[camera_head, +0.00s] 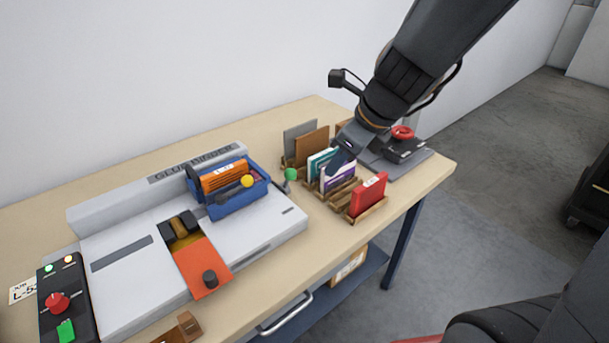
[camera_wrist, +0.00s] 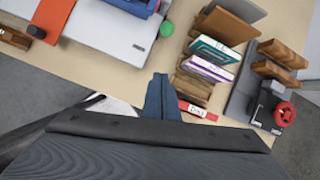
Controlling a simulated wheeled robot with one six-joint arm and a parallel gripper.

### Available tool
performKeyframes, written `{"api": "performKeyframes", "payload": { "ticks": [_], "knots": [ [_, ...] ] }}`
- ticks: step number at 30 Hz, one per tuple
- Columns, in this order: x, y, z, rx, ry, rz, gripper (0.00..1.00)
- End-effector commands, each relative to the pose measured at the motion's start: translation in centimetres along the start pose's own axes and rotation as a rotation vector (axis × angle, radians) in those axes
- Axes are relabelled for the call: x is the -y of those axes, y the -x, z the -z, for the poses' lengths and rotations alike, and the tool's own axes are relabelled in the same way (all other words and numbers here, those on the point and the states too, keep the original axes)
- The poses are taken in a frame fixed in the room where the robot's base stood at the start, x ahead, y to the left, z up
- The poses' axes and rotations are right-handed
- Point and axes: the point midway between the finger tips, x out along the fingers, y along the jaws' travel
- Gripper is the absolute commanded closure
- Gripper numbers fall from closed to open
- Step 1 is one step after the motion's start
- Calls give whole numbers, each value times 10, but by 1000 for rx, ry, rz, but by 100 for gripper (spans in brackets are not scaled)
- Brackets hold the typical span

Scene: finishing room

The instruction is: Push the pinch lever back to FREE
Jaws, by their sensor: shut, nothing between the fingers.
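The white glue binder (camera_head: 120,262) stands on the table at the left, with a blue clamp carriage (camera_head: 238,203) on it holding an orange book (camera_head: 222,176). A yellow ball knob (camera_head: 247,181) sits on the carriage front. A green ball knob (camera_head: 291,174) stands at the binder's right end, and also shows in the wrist view (camera_wrist: 166,29). I cannot tell which knob is the pinch lever, and no FREE mark is legible. My gripper (camera_head: 337,163) is shut and empty, right of both knobs and over the book rack; its fingers show in the wrist view (camera_wrist: 160,95).
Wooden racks hold grey and brown boards, teal and purple books, and a red book (camera_head: 369,194). A press with a red handwheel (camera_head: 402,132) stands at the table's right end. A black control box (camera_head: 66,300) is at the front left. Bare tabletop lies before the racks.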

Motion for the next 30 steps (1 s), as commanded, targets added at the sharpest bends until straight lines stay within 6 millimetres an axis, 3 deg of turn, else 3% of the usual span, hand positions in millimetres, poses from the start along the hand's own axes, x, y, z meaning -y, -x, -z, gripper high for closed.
{"api": "performKeyframes", "payload": {
  "ticks": [4, 17, 30],
  "knots": [
    [1, 0, -5, 14, -82, 2, 100],
    [1, -7, -5, 14, -85, 1, 100],
    [2, -88, -5, 12, -83, 0, 100]
  ]
}}
